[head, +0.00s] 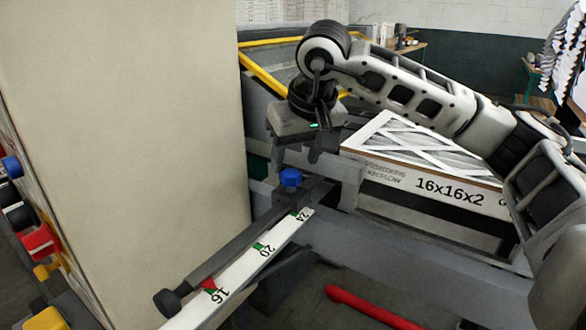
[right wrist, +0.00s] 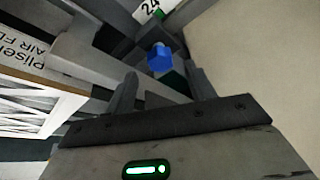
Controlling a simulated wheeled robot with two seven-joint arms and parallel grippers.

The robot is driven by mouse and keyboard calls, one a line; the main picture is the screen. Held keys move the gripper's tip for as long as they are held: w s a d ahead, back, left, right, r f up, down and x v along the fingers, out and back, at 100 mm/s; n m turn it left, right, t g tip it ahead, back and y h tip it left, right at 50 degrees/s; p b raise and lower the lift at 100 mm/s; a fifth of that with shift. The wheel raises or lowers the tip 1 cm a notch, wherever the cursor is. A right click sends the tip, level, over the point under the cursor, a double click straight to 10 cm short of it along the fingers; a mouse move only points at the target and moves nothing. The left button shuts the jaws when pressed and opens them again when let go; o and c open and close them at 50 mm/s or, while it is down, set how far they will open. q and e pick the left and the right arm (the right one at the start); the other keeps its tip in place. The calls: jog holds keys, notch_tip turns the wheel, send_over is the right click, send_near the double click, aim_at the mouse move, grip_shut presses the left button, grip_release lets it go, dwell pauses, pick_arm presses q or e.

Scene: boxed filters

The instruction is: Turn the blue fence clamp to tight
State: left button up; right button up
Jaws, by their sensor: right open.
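The blue fence clamp (head: 290,177) is a small blue knob on a dark block at the far end of the scale, near the 24 mark. It also shows in the right wrist view (right wrist: 159,58), ahead of my fingers. My right gripper (head: 296,164) is open and points down just above the knob, with its fingers on either side as seen from the head. In the right wrist view my fingers (right wrist: 161,80) are apart with nothing between them, and the knob appears beyond their tips. I cannot tell whether the clamp is tight or loose. My left gripper is not in view.
A white scale (head: 236,268) marked 16, 20 and 24 has a red pointer (head: 208,284) near 16. A dark bar with a round end (head: 168,302) runs beside it. A tall beige panel (head: 120,130) stands left. A boxed filter (head: 430,180) lies behind right. A red bar (head: 365,306) is low in front.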

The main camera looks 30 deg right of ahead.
aim_at(292, 173)
jog(key=x, duration=0.2)
jog(key=shift+f, duration=0.3)
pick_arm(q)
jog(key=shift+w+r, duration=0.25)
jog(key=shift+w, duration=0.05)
pick_arm(e)
jog(key=shift+w+f, duration=0.25)
jog(key=shift+f, duration=0.2)
jog(key=c, duration=1)
jog(key=shift+o, duration=0.2)
